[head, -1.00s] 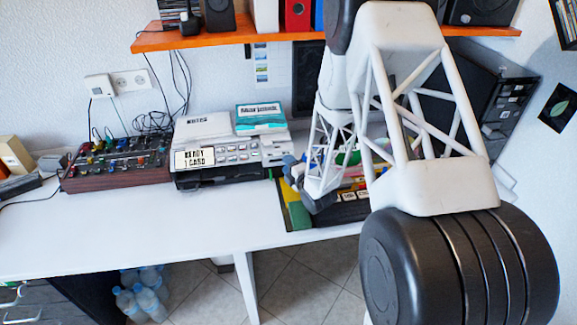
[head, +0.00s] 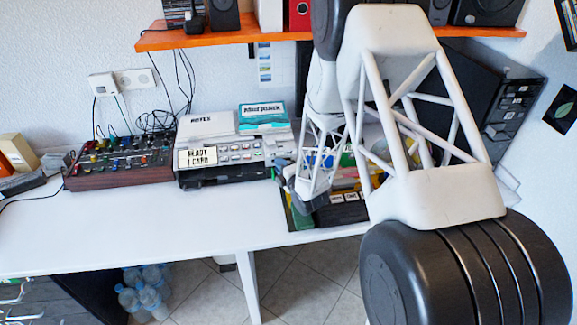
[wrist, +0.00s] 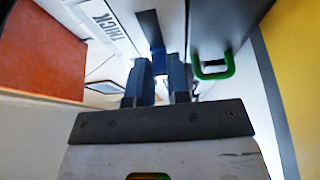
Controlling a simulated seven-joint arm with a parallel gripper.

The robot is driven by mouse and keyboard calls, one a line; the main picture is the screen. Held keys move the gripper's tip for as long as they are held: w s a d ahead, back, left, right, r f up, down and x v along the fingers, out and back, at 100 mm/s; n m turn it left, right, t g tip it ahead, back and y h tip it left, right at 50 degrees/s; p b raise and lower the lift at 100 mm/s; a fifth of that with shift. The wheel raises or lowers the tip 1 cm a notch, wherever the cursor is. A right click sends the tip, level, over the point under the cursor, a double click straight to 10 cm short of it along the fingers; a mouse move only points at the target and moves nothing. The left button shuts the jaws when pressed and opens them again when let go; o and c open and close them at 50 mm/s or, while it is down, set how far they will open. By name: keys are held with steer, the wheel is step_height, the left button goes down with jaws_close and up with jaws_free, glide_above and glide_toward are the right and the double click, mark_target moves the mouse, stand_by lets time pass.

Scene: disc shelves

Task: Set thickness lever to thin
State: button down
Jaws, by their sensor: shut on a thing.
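The printer (head: 190,176) stands on the white desk in the head view, with a "READY 1 CARD" display and a row of buttons on its front. My gripper (head: 278,167) is at the printer's right side there, its fingertips hard to make out. In the wrist view my gripper (wrist: 158,72) has its two dark fingers close around a small blue piece (wrist: 158,61), which looks like the thickness lever. The fingers are shut on it. A "THICK" label (wrist: 103,22) shows on the white surface to its left. No thin label is readable.
A green handle (wrist: 215,66) is close to the right finger in the wrist view. A dark tray of colourful items (head: 340,212) lies below my arm. A mixer-like box (head: 120,163) stands left of the printer. The front left of the desk (head: 130,230) is clear.

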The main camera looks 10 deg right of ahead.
steer(key=shift+a, duration=0.8)
steer(key=c, duration=1.1)
jaws_free()
steer(key=shift+a, duration=0.1)
steer(key=shift+s, duration=0.1)
steer(key=shift+s+d, duration=0.35)
steer(key=shift+s, duration=0.1)
steer(key=shift+v, duration=3.3)
steer(key=shift+a, duration=0.1)
steer(key=shift+r, duration=0.1)
